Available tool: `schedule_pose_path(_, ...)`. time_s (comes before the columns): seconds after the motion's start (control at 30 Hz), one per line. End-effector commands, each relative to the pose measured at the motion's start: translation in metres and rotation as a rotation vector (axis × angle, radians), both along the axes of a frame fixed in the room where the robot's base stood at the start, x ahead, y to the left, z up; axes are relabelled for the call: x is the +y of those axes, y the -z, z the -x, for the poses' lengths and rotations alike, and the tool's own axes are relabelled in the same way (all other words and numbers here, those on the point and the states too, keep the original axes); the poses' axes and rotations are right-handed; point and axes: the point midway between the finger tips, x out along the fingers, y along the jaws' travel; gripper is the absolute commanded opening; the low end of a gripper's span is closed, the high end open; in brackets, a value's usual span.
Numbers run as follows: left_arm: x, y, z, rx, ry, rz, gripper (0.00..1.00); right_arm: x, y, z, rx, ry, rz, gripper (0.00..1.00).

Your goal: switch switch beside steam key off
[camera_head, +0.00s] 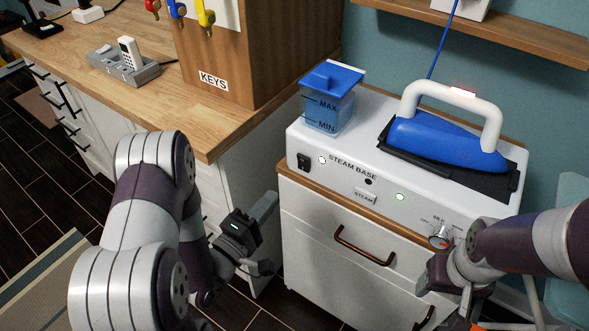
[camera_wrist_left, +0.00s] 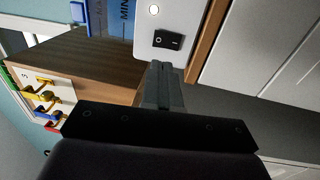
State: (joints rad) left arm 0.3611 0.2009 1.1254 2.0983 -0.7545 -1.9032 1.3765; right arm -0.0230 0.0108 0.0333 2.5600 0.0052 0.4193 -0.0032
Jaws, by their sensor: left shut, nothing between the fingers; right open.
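The steam base (camera_head: 330,165) is a white box with a black rocker switch (camera_head: 303,162) at the left end of its front. The switch also shows in the left wrist view (camera_wrist_left: 167,40), with a white round light (camera_wrist_left: 154,9) beside it.
A blue iron (camera_head: 430,140) with a white handle rests on the base, beside a blue-lidded water tank (camera_head: 328,105). A dial (camera_head: 439,238) is near my right arm. A wooden key cabinet (camera_head: 215,60) and counter (camera_head: 200,135) stand left. A drawer unit (camera_head: 315,225) is below.

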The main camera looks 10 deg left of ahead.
Motion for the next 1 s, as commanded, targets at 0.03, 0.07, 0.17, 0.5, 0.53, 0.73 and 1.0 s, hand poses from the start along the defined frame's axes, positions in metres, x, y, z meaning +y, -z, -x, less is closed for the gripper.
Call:
schedule_pose_path(0.03, -0.006, -0.003, -0.009, -0.004, 0.008, 0.0, 0.0, 0.0, -0.001, 0.0, 0.0, 0.0, 0.0, 0.64)
schedule_pose_path(0.07, -0.008, -0.003, -0.016, -0.005, 0.007, -0.001, 0.0, 0.0, -0.001, 0.0, 0.0, 0.0, 0.0, 0.64)
schedule_pose_path(0.17, -0.015, -0.006, -0.036, -0.005, 0.005, 0.001, 0.0, 0.0, -0.002, 0.0, 0.0, 0.0, 0.0, 0.64)
schedule_pose_path(0.5, -0.032, -0.012, -0.087, -0.002, 0.0, 0.001, 0.0, 0.0, -0.002, 0.0, 0.0, 0.0, 0.0, 0.64)
schedule_pose_path(0.53, -0.033, -0.012, -0.089, -0.002, 0.0, 0.002, 0.0, 0.0, -0.002, 0.0, 0.0, 0.0, 0.0, 0.64)
schedule_pose_path(0.73, -0.034, -0.012, -0.094, -0.001, -0.001, 0.001, 0.0, 0.0, -0.002, 0.0, 0.0, 0.0, 0.0, 0.64)
schedule_pose_path(1.0, -0.036, -0.017, -0.097, -0.002, -0.001, 0.001, 0.0, 0.0, -0.006, 0.0, 0.0, 0.0, 0.0, 0.64)
